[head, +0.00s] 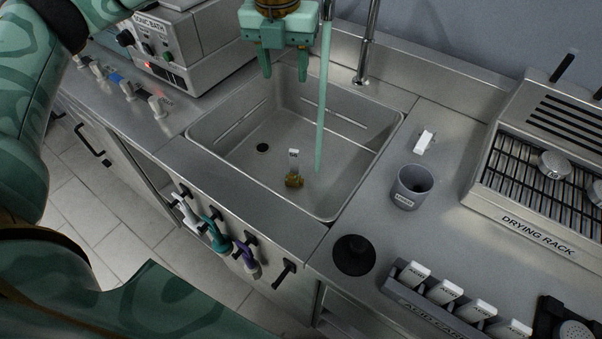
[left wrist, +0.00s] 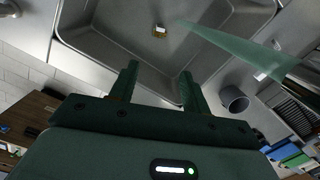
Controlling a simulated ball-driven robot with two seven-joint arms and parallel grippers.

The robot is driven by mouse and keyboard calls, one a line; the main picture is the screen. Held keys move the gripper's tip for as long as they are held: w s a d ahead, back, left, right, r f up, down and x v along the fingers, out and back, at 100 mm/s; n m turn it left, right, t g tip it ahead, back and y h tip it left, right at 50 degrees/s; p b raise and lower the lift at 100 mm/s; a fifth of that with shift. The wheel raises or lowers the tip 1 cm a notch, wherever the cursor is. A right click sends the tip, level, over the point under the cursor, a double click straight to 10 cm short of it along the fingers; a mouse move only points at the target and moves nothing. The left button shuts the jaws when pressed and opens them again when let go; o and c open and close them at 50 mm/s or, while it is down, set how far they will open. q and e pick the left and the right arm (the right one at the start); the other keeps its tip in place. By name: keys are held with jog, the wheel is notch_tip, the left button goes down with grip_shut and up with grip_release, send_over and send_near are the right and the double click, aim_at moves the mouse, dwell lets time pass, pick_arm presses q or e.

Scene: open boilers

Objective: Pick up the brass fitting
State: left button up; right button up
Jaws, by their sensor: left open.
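The brass fitting (head: 294,181) lies on the floor of the steel sink (head: 232,165), near the sink's front right part. A white tag (head: 293,158) stands up from it. In the left wrist view the fitting (left wrist: 159,30) shows small, with its tag, beyond the fingertips. My left gripper (head: 285,75) is open and empty above the back of the sink, well apart from the fitting. Its two fingers also show spread in the left wrist view (left wrist: 160,70). My right gripper is not in view.
A thin green translucent stream or rod (head: 322,110) hangs into the sink right of the gripper, near the tap (head: 366,50). A grey cup (head: 411,187), drying rack (head: 520,222) and acid carrier (head: 432,305) stand right. The sonic bath (head: 178,50) stands left. The sink looks otherwise empty.

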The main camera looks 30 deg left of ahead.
pick_arm(q)
notch_tip(320, 180, down, 13)
jog(key=w+g+b, duration=0.1)
jog(key=w+b, duration=0.2)
jog(key=b, duration=0.9)
send_over(294, 162)
notch_tip(294, 162, down, 10)
jog(key=shift+w, duration=0.15)
jog(key=shift+a+f, duration=0.1)
jog(key=shift+f, duration=0.2)
notch_tip(294, 162, down, 6)
jog(key=b, duration=0.2)
jog(key=shift+r+b, duration=0.15)
jog(key=shift+b, duration=0.15)
jog(key=shift+r, duration=0.1)
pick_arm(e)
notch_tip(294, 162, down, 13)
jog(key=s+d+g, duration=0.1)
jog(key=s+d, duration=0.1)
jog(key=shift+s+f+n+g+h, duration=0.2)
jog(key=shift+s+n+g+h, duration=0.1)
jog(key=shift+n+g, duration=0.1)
pick_arm(q)
grip_shut()
